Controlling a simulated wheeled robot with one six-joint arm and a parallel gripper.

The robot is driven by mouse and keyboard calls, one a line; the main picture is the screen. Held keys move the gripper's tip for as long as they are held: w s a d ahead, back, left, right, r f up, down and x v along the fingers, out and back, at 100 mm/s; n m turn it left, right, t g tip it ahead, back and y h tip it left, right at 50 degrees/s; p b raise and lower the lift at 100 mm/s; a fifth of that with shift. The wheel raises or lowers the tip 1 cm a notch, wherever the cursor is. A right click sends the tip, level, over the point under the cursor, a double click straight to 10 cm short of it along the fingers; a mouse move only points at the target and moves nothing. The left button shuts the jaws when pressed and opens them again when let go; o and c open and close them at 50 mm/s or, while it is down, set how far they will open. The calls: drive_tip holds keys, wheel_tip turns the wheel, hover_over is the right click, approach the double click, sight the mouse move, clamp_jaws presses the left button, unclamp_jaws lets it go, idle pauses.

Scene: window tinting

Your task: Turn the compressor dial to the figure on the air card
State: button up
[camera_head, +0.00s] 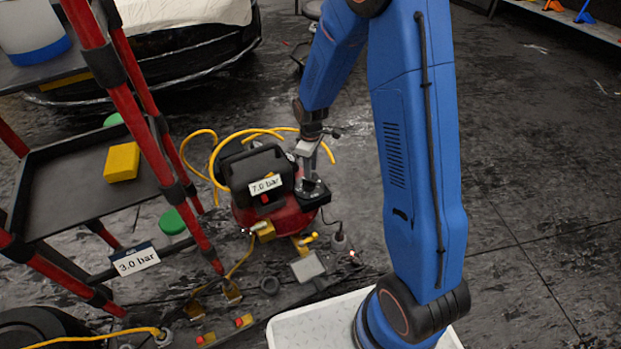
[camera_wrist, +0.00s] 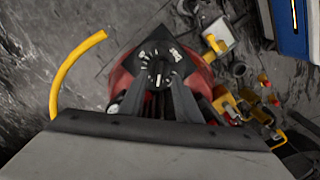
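The compressor (camera_head: 262,215) is a red tank with a black top, standing on the floor. A label (camera_head: 265,185) on its front reads 7.0 bar. The air card (camera_head: 136,260) on the red-framed cart reads 3.0 bar. The black dial (camera_wrist: 160,70), with white scale marks and a white pointer line, sits on a dark square plate (camera_head: 313,192) at the compressor's right side. My gripper (camera_head: 308,172) points down at this plate. In the wrist view my gripper's two fingers (camera_wrist: 166,98) reach up to the dial's near edge. Whether they touch or grip it is unclear.
The red-framed cart (camera_head: 170,150) with a black tray and a yellow block (camera_head: 122,162) stands left of the compressor. A yellow hose (camera_head: 212,160) loops behind it. Small fittings lie on the floor in front. The floor to the right is clear.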

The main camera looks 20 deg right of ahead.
sight(309, 183)
drive_tip(key=shift+f, duration=2.7)
clamp_jaws()
